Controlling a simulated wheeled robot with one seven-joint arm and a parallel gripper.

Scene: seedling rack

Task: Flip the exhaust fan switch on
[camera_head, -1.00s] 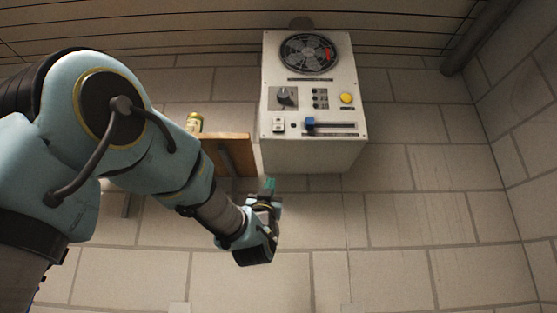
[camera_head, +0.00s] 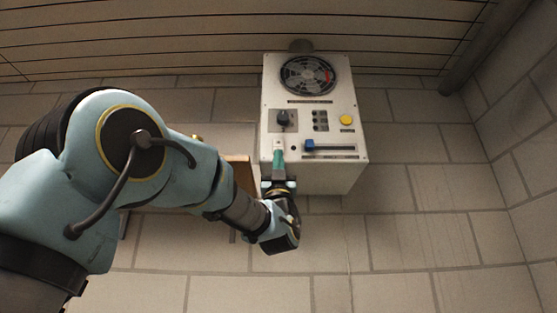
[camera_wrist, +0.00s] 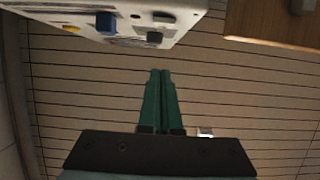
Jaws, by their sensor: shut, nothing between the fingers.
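The white control box (camera_head: 345,178) is on the wall, with a round exhaust fan (camera_head: 308,76) behind a dark grille at its top. A small pale switch (camera_head: 278,144) is at the lower left of its front. My gripper (camera_head: 278,151) is shut and empty, its teal fingers pointing up over the lower left of the box and covering part of the switch. Contact and the switch's position cannot be told. In the wrist view my gripper (camera_wrist: 160,72) shows both fingers together below the box (camera_wrist: 183,8), with a visible gap in the picture.
The box also carries a dark knob (camera_head: 284,118), a yellow button (camera_head: 346,120) and a blue slider (camera_head: 310,145). A wooden shelf (camera_head: 240,170) stands just left of the box, close to my arm. The wall to the right is clear.

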